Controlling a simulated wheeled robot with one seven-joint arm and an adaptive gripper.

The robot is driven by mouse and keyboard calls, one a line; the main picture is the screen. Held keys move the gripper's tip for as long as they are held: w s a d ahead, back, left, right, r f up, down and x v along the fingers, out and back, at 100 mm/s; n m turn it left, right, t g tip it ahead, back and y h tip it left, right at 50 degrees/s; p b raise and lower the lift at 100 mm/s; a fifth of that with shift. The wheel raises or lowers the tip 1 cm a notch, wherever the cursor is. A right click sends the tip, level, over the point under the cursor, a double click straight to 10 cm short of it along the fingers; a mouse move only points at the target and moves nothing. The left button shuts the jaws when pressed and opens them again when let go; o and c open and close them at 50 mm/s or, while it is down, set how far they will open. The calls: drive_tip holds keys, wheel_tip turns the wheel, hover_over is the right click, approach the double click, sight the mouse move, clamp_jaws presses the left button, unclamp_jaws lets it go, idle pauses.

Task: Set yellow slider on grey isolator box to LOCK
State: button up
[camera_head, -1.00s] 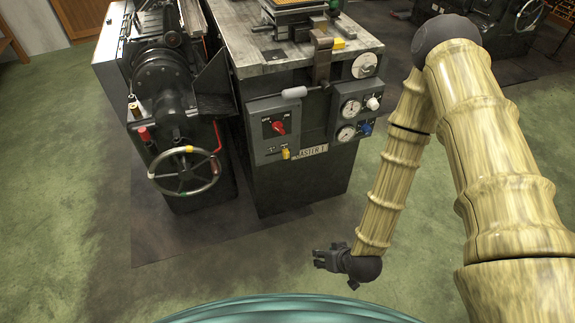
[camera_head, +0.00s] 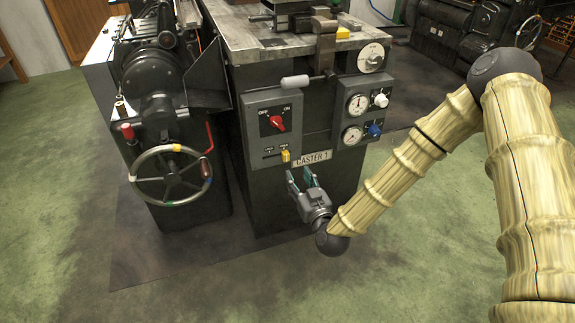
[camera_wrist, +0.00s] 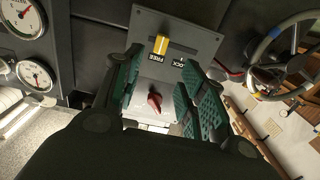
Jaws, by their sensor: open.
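The grey isolator box (camera_head: 257,142) is on the front of the dark cabinet, with a red ON/OFF knob (camera_head: 277,124) above a short slot. The yellow slider (camera_head: 285,156) stands at the right end of that slot. In the wrist view the box is upside down, and the slider (camera_wrist: 161,44) is beside the FREE label, with the LOCK label (camera_wrist: 179,63) to its right. My gripper (camera_head: 300,178) is open and empty, just below and right of the slider, pointing up at the box. Its green-padded fingers (camera_wrist: 163,66) frame the lower part of the box in the wrist view.
A gauge panel (camera_head: 363,115) and the CASTER 1 plate (camera_head: 312,158) are right of the box. A grey-handled lever (camera_head: 295,82) sticks out above it. A handwheel (camera_head: 171,176) stands to the left. The floor in front is clear.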

sight(287, 156)
drive_tip(key=b+x, duration=0.2)
drive_tip(key=x, duration=0.9)
drive_tip(key=shift+r, duration=0.15)
clamp_jaws()
